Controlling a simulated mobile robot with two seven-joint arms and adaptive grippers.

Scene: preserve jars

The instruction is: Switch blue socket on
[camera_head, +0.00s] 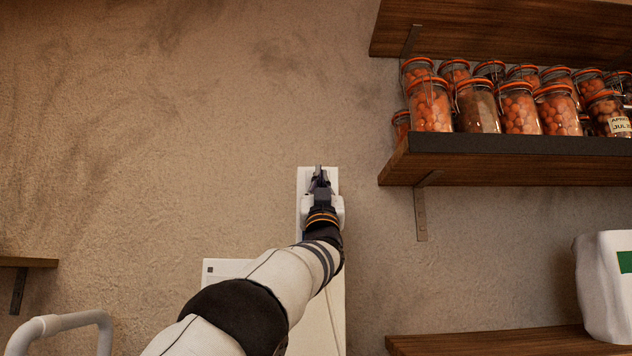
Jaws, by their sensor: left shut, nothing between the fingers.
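A white vertical plate (304,182) is fixed on the wall, mostly covered by my left gripper (319,173) in front of it. The gripper is shut and empty, its fingertips close to the upper part of the plate; whether they touch it I cannot tell. No blue socket or switch shows; anything on the middle of the plate is hidden behind my gripper and forearm. My right gripper is not in view.
Wooden shelves stand at right; the middle one (500,172) bears several orange-lidded jars (430,104). A white bag (604,285) stands on the lower shelf (500,343). A white box-like panel (222,268) sits below the plate.

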